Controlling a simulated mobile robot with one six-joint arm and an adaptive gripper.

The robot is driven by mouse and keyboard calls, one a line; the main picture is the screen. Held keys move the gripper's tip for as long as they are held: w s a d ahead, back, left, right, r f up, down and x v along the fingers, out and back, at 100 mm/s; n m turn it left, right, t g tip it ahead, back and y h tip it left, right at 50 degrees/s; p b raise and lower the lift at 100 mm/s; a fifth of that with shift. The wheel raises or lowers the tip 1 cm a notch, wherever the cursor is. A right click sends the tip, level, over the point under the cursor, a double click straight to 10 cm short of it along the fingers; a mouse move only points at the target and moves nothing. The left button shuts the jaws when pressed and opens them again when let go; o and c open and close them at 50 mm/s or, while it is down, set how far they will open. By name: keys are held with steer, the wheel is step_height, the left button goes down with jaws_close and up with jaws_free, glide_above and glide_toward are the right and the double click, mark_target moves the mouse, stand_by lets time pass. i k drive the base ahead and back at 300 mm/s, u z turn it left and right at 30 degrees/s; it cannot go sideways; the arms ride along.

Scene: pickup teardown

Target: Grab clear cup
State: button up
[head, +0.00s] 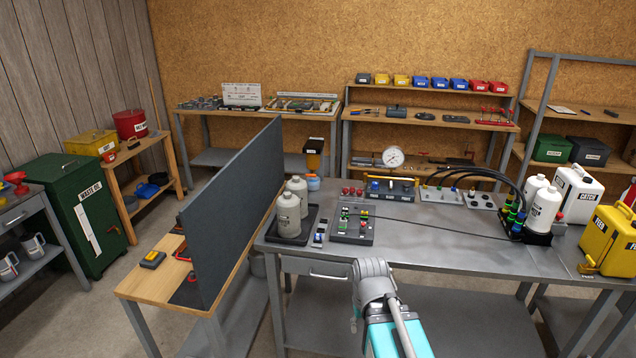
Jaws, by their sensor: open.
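I cannot make out a clear cup for certain in the head view. A small see-through amber container (313,163) with a dark top shows behind the dark upright panel, above a blue-lidded jar (313,183); it is too small to tell what it is. Two grey metal jugs (34,246) stand on the cart's lower shelf at the far left. My grey and teal arm shows at the bottom middle, in front of the grey metal bench (440,250). The fingers of my gripper do not show.
The bench holds two grey bottles (289,213) in a black tray, a switch panel (352,226), hoses and white bottles (543,210). A yellow can (606,240) stands at right. A dark upright panel (235,215) rises left of the bench. The bench's front middle is clear.

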mark_target(313, 184)
steer(key=i, duration=1.5)
steer(key=u, duration=0.05)
